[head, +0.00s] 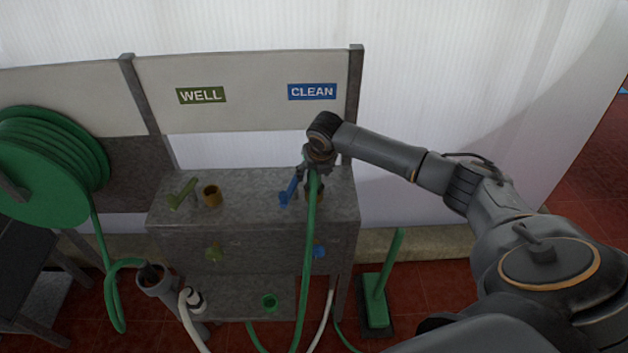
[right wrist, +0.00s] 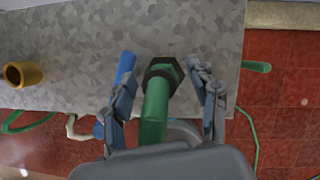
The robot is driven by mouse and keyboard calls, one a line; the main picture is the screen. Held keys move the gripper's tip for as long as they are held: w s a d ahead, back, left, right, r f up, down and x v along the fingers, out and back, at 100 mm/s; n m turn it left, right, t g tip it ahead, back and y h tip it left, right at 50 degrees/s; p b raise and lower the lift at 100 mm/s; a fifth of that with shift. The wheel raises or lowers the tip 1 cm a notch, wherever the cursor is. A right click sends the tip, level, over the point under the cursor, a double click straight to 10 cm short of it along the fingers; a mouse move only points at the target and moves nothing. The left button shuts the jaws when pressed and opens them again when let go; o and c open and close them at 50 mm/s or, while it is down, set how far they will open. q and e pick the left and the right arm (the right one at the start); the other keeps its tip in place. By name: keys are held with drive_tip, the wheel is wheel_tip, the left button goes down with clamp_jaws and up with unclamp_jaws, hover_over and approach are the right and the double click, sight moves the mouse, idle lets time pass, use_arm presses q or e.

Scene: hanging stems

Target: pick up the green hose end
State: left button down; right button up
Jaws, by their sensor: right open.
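The green hose end (right wrist: 154,112) has a dark hexagonal collar (right wrist: 162,70) and stands between the two fingers of my right gripper (right wrist: 166,88) in the right wrist view. The fingers are open, with a gap on each side of the hose. In the head view the right gripper (head: 316,172) is over the right part of the grey bench, below the CLEAN sign. The green hose (head: 309,240) runs down from it past the bench front. The gripper hides the very tip there. My left gripper is not in view.
The grey bench (head: 245,205) carries a blue lever (head: 289,191), a green lever (head: 182,194) and a brass cup (head: 212,195). A green hose reel (head: 45,165) stands left. A white hose (head: 188,322) hangs in front. A green-handled tool (head: 378,300) stands right.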

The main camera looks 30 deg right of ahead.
drive_tip(key=c, duration=1.2)
drive_tip(key=shift+c, duration=0.2)
drive_tip(key=shift+r, duration=0.15)
